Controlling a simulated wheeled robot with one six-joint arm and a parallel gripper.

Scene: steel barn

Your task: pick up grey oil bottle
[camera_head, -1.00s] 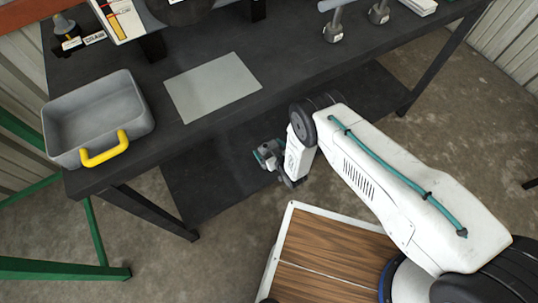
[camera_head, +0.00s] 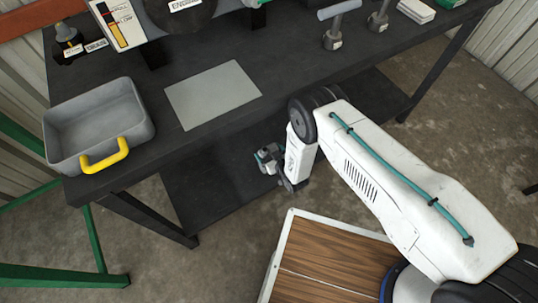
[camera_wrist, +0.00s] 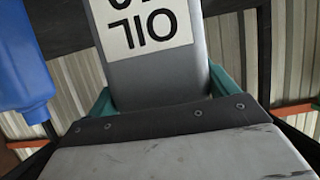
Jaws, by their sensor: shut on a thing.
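The grey oil bottle (camera_wrist: 160,82) fills the middle of the wrist view. Its white label reads OIL upside down, and its far end is cut off by the frame edge. My gripper (camera_wrist: 161,94) has its teal fingers on both sides of the bottle and is shut on it. In the head view my gripper (camera_head: 268,158) hangs at the front of the dark bench, below its top and by the lower shelf. The bottle cannot be made out clearly there.
A blue container (camera_wrist: 22,60) is close on the left in the wrist view. On the bench top (camera_head: 290,75) are a grey tray (camera_head: 140,140) with a yellow handle and a flat grey sheet (camera_head: 212,95). Dark legs flank the lower shelf (camera_head: 205,185).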

